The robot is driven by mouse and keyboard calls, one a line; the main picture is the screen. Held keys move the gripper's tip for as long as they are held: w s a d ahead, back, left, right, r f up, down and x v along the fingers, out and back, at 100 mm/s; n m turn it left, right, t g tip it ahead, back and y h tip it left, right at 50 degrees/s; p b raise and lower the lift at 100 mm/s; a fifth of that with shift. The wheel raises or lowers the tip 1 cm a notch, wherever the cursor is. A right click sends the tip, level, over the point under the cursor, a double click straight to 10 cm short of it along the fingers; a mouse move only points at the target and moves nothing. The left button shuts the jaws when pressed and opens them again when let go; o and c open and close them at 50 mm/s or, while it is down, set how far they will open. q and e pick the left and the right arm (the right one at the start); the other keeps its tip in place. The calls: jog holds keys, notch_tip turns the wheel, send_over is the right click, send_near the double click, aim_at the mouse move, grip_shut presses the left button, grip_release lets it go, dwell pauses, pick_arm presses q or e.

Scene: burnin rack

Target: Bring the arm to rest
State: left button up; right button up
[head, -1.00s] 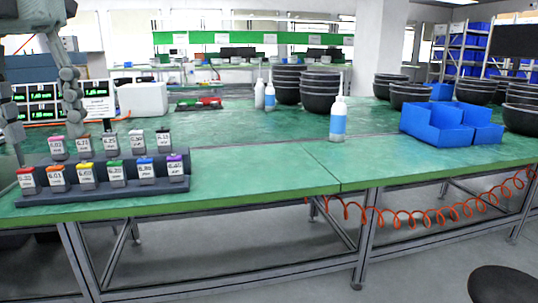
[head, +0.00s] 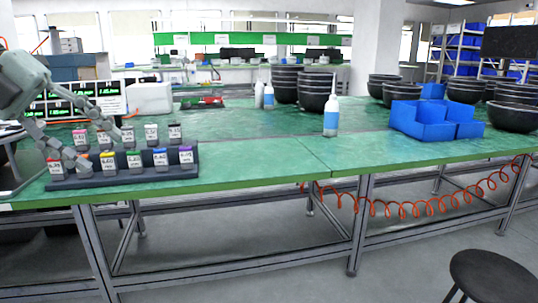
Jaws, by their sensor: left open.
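My left gripper (head: 102,154) comes in from the left edge. Its two grey jointed fingers are spread, slanting down and to the right in front of the rack's left part, with nothing between them. The dark stepped rack (head: 135,179) stands on the green bench at the left and holds two rows of small labelled blocks with coloured tops. The fingers hide some blocks at its left; I cannot tell whether they touch any. My right gripper is not in view.
A panel with green number displays (head: 97,88) stands behind the rack. A white bottle with a blue label (head: 331,118), blue bins (head: 430,128) and black bowls (head: 318,95) are farther right. The green bench (head: 260,160) is clear between rack and bottle. A dark stool (head: 490,275) stands in front.

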pick_arm(q)
jog(key=w+a+f+n+t+p, duration=0.1)
jog(key=w+a+f+n+t, duration=0.8)
jog(key=a+f+n+t, duration=0.35)
jog(key=s+a+f+n+g+y, duration=0.1)
jog(key=s+a+f+n+y, duration=0.2)
jog(key=f, duration=0.5)
jog(key=s+a+f+n+g+y+p, duration=0.1)
jog(key=s+f+n+y, duration=0.1)
jog(key=f+n+y, duration=0.4)
jog(key=s+a+f+n+g+y, duration=0.15)
jog(key=f+n, duration=0.25)
jog(key=f, duration=0.5)
jog(key=s+d+f+n+g+h+p, duration=0.1)
jog(key=s+d+f+n+g, duration=0.4)
jog(key=s+d+f, duration=1.3)
jog(key=s+f+g+h, duration=0.1)
jog(key=s+f+g, duration=0.2)
jog(key=s+g, duration=0.1)
jog(key=shift+s+d+g, duration=0.25)
jog(key=shift+d+g, duration=0.1)
jog(key=shift+g, duration=0.05)
jog(key=shift+f, duration=0.1)
jog(key=shift+c, duration=0.4)
